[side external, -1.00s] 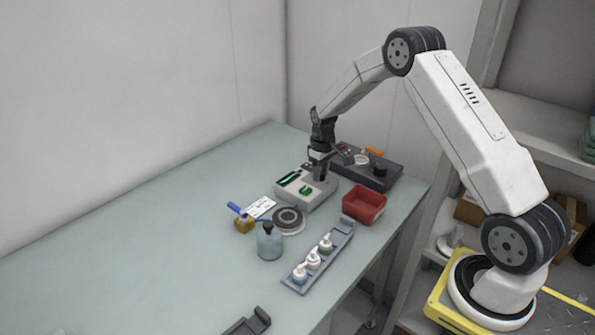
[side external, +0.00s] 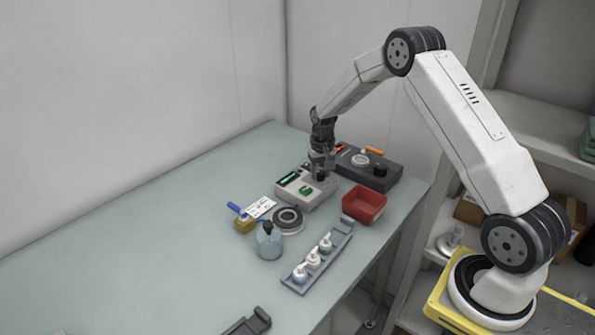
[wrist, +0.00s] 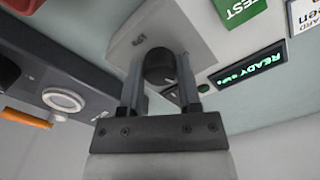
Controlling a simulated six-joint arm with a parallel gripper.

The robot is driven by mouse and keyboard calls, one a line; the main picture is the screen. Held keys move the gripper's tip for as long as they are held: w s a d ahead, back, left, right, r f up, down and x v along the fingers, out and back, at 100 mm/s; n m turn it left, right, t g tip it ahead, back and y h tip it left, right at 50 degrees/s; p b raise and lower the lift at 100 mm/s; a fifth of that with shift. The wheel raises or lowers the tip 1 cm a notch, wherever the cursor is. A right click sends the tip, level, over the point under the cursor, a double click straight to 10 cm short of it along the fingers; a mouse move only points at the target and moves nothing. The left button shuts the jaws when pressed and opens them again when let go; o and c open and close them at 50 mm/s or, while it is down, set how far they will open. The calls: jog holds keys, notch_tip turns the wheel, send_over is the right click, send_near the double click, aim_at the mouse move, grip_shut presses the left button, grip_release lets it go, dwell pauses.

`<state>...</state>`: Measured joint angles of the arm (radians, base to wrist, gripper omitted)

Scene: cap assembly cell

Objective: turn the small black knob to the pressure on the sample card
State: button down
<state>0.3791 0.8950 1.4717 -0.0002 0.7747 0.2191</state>
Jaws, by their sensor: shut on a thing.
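The small black knob (wrist: 159,66) stands on the light-grey tester (wrist: 200,28) in the wrist view. My gripper (wrist: 160,72) has a finger on each side of the knob and is shut on it. In the side view my gripper (side external: 321,176) points down at the tester (side external: 318,197), hiding the knob. The lit green display (wrist: 248,66) reads READY with small, unclear characters. A green TEST button (wrist: 240,10) is beside it. The white sample card (side external: 261,207) lies left of the tester, its writing too small to read.
A dark unit (side external: 385,173) with a round plate and black dial stands behind right. A red bin (side external: 364,204) is right of the tester. A black-and-white round part (side external: 288,217), a bottle (side external: 269,244) and a rack (side external: 318,260) of small bottles are in front. The left table is clear.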

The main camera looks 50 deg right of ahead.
aim_at(320, 174)
jog(key=shift+c, duration=1.4)
grip_release()
jog(key=shift+r, duration=0.1)
jog(key=shift+r, duration=3.85)
jog(key=shift+a, duration=0.15)
jog(key=shift+s+a, duration=0.1)
jog(key=shift+a, duration=0.15)
jog(key=s+a+r+n+t, duration=0.2)
jog(key=s+a+n, duration=0.4)
jog(key=s+a, duration=1.2)
jog(key=shift+s+a+n+t, duration=0.3)
jog(key=shift+s+a+n, duration=0.1)
jog(key=shift+s, duration=0.85)
